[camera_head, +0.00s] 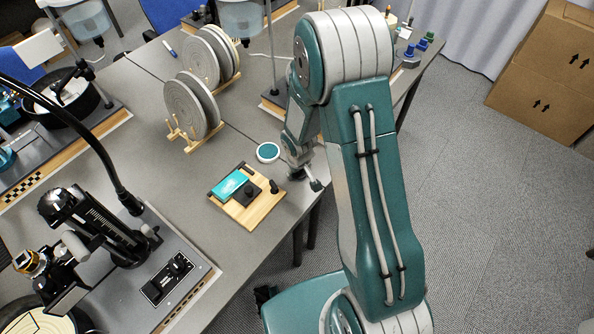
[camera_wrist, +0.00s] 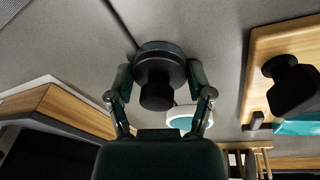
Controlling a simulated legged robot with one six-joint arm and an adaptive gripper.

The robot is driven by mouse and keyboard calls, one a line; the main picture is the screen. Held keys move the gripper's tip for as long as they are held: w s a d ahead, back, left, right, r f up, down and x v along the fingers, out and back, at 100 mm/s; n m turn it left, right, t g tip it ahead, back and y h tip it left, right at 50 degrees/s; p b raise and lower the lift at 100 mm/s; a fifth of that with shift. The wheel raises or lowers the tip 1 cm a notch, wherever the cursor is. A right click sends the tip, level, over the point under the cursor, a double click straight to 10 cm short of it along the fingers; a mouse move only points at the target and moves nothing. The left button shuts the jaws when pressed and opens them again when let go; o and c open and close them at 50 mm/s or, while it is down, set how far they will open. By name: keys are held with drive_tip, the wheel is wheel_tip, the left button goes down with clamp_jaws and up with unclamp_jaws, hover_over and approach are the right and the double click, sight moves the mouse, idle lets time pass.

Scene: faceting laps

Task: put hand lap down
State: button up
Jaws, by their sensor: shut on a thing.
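The hand lap (camera_wrist: 158,72), a dark round disc with a black knob, is between the two fingers of my gripper (camera_wrist: 159,88) in the wrist view. The gripper is shut on it. The lap is over the grey table top (camera_wrist: 215,30); whether it touches the table I cannot tell. In the head view my gripper (camera_head: 308,180) is near the table's front edge, right of the wooden board, and the lap is mostly hidden there by my arm.
A wooden board (camera_head: 261,208) holds a teal plate (camera_head: 230,184) and a black knobbed block (camera_head: 246,194). A white-rimmed teal disc (camera_head: 268,153) lies behind it. Grey discs stand in wooden racks (camera_head: 192,106) further back. A lamp machine (camera_head: 110,235) stands at left.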

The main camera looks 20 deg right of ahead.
drive_tip(key=o, duration=1.3)
drive_tip(key=shift+d, duration=0.3)
drive_tip(key=shift+c, duration=0.2)
drive_tip(key=shift+a, duration=0.2)
drive_tip(key=shift+r, duration=0.35)
wheel_tip(320, 180, up, 11)
drive_tip(key=s, duration=0.2)
wheel_tip(320, 180, up, 14)
drive_tip(key=r+m+t, duration=0.1)
drive_tip(key=m+t, duration=0.1)
hover_over(300, 178)
drive_tip(key=s, duration=0.6)
drive_tip(key=s+r+t, duration=0.1)
drive_tip(key=s+r, duration=0.3)
drive_tip(key=s, duration=0.2)
drive_tip(key=s+r+m, duration=0.1)
drive_tip(key=s+r, duration=0.3)
drive_tip(key=s, duration=0.2)
drive_tip(key=shift+s+d+t+y, duration=0.3)
drive_tip(key=shift+s+t, duration=0.05)
drive_tip(key=shift+t, duration=0.05)
